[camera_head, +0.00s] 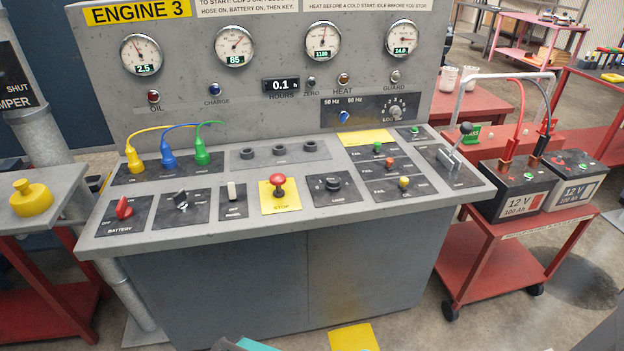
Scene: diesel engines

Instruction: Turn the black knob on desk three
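The desk under the "ENGINE 3" sign (137,12) is a grey console (212,222) with a sloping top. A round black knob (333,184) sits on a dark plate on this top, right of the red mushroom stop button (278,185) on its yellow plate. The marks around the knob are too small to read. A black key-like switch (181,200) sits further left, beside the red battery switch (124,208). No gripper can be made out. Teal and grey slivers show at the bottom edge, and I cannot tell what they are.
Yellow, blue and green cables (167,128) rise from the top's left. A lever (455,145) stands up at its right. A red cart (484,262) with two batteries stands to the right. A red-framed table (48,205) with a yellow knob stands left. Some floor shows in front.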

